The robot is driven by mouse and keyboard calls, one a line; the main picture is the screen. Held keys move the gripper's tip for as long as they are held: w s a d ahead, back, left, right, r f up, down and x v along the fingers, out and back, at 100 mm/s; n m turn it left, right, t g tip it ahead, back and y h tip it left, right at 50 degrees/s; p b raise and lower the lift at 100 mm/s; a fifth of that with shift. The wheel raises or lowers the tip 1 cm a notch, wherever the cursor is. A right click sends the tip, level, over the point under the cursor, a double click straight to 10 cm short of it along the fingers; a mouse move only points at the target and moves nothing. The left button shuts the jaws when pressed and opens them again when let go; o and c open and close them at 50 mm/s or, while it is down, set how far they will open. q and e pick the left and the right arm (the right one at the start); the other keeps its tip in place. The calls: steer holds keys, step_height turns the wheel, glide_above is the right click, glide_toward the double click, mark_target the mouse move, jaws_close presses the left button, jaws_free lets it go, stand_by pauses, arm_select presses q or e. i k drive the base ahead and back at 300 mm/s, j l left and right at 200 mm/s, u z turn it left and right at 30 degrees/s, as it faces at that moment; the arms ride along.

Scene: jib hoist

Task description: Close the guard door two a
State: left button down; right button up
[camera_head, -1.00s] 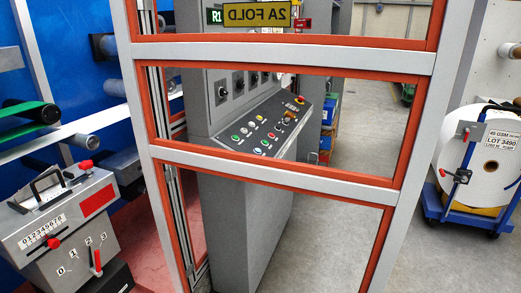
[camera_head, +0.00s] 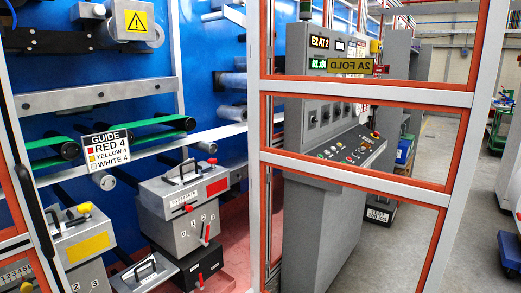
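A guard door (camera_head: 360,183) with a grey frame, orange inner edging and clear panes fills the right half of the head view. A yellow sign on it reads 2A FOLD (camera_head: 350,66), with its lettering reversed. The door stands at an angle, and a wide gap lies between it and the framed panel at the left edge. Its lower edge is outside the view, and I cannot tell which side is hinged. Neither of my grippers is in view.
At the left is another framed panel (camera_head: 40,205) with a dark handle. Grey machine units (camera_head: 185,205) and a guide sign (camera_head: 108,150) show in the gap. A control console (camera_head: 330,170) stands behind the door's panes. Bare floor and a blue cart (camera_head: 510,250) lie at the right.

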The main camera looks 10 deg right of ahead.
mark_target(472, 100)
steer(key=l+u, duration=0.3)
steer(key=u, duration=0.15)
steer(key=l+u, duration=0.3)
steer(key=u, duration=0.15)
steer(key=l+u, duration=0.3)
steer(key=u, duration=0.15)
steer(key=l+u, duration=0.3)
steer(key=u, duration=0.15)
steer(key=k+l, duration=0.25)
steer(key=l, duration=0.25)
steer(key=k+l, duration=0.2)
steer(key=l, duration=0.3)
steer(key=k+l, duration=0.25)
steer(key=l, duration=0.3)
steer(key=k+l, duration=0.25)
steer(key=l, duration=0.25)
steer(key=k+l, duration=0.2)
steer(key=l, duration=0.3)
steer(key=k+l, duration=0.25)
steer(key=l, duration=0.25)
steer(key=k+l, duration=0.25)
steer(key=l, duration=0.25)
steer(key=k+l, duration=0.2)
steer(key=l, duration=0.3)
